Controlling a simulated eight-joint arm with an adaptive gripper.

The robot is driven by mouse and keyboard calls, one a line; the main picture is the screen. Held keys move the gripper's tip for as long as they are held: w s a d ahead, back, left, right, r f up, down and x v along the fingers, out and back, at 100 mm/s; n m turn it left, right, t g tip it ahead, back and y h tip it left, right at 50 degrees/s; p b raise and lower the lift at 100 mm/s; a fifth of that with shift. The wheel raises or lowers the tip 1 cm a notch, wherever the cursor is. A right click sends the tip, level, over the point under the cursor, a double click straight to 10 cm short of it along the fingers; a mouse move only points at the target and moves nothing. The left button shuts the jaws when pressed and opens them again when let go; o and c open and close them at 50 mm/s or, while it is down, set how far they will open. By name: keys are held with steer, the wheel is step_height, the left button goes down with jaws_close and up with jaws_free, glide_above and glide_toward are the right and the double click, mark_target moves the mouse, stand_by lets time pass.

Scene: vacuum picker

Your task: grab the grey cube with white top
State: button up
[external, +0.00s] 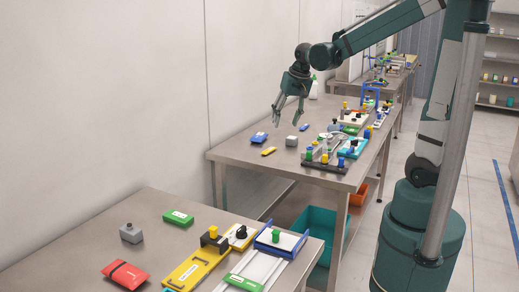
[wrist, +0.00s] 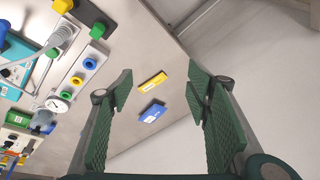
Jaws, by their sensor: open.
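A small grey cube (external: 292,141) with a paler top sits on the metal table behind the near one. My gripper (external: 288,120) hangs above that table with its fingers pointing down, apart from the cube and a little above it in the external view. In the wrist view my gripper (wrist: 160,95) is open, with nothing held between its green pads. I cannot make out the cube in the wrist view. A second grey block (external: 131,233), with a knob on top, stands on the near table.
A blue item (external: 258,138) and a yellow item (external: 269,151) lie near the cube; the wrist view shows a yellow item (wrist: 152,81) and a blue one (wrist: 152,112). A rack with coloured knobs (external: 328,160) stands to the right. The wall is behind.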

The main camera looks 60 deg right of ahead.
steer(key=w+d+f+m+g+p, duration=0.1)
steer(key=w+d+m+p, duration=0.15)
steer(key=d, duration=0.35)
steer(key=w+d+f+m+g+p, duration=0.1)
steer(key=w+d+f+m+p, duration=0.1)
steer(key=w+d, duration=0.35)
steer(key=m+g+y+p, duration=0.1)
steer(key=m+p, duration=0.3)
steer(key=p, duration=0.1)
glide_above(292, 137)
steer(key=a, duration=0.1)
step_height(292, 137, down, 7)
steer(key=shift+s+r, duration=0.1)
steer(key=shift+d+f, duration=0.4)
steer(key=shift+d, duration=0.05)
steer(key=shift+f, duration=1.3)
steer(key=shift+f, duration=2.6)
